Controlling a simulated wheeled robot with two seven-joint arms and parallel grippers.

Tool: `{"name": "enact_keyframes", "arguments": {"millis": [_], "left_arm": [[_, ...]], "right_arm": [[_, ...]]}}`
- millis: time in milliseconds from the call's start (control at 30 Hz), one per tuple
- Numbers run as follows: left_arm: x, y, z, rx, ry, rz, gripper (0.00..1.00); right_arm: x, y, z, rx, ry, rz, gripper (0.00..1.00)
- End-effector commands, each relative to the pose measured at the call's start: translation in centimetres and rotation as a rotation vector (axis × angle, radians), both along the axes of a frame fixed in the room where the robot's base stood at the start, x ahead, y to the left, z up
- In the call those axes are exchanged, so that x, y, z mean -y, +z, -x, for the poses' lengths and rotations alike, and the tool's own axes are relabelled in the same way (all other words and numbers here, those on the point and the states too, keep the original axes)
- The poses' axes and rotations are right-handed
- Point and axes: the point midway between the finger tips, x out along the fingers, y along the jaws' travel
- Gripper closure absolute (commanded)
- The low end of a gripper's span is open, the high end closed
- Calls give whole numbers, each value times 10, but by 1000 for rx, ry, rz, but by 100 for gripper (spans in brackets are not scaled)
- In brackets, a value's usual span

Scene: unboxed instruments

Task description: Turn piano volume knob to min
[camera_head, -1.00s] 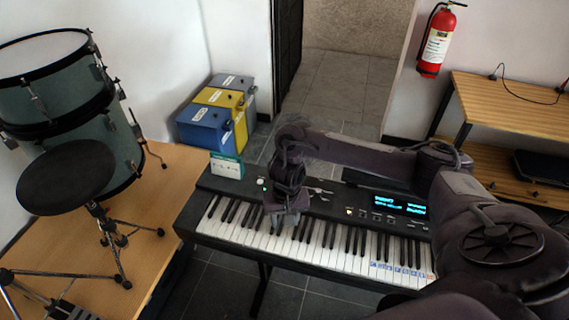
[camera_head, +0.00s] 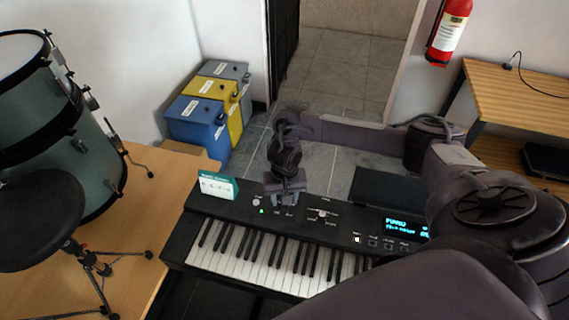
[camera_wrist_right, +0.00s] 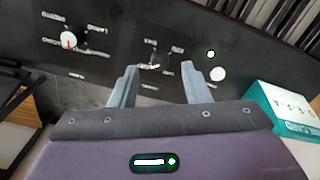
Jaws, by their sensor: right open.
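The black piano keyboard (camera_head: 270,258) stands in the middle of the head view, its control panel along the far edge. My right gripper (camera_head: 284,208) hangs over the left part of that panel, pointing down. In the right wrist view its two fingers (camera_wrist_right: 160,80) are open and apart, with nothing between them in their grip. A small dark knob (camera_wrist_right: 156,62) with printed labels around it, likely the volume knob, shows on the panel just beyond the gap between the fingertips. Its pointer is too small to read. In the head view the gripper largely hides it. My left gripper is not in view.
A white knob with a red mark (camera_wrist_right: 68,40) and a white round button (camera_wrist_right: 218,74) flank the dark knob. A teal-and-white card (camera_head: 218,186) stands at the panel's left end. A lit display (camera_head: 405,228) is on the right. Drums (camera_head: 75,140) stand left.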

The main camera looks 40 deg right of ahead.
Motion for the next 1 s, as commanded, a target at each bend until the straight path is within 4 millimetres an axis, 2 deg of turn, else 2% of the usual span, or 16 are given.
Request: {"name": "enact_keyframes", "arguments": {"millis": [100,233,433,567,900,1000], "left_arm": [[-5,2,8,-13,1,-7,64],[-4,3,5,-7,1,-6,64],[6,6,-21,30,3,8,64],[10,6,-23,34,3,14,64],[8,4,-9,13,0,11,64],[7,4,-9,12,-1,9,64]], "right_arm": [[0,-18,1,-3,-1,1,57],[0,-30,0,0,0,1,57],[0,-35,-1,2,0,1,57],[0,-35,-1,2,0,1,57],[1,-35,-1,2,0,1,100],[1,-35,-1,2,1,1,100]]}}
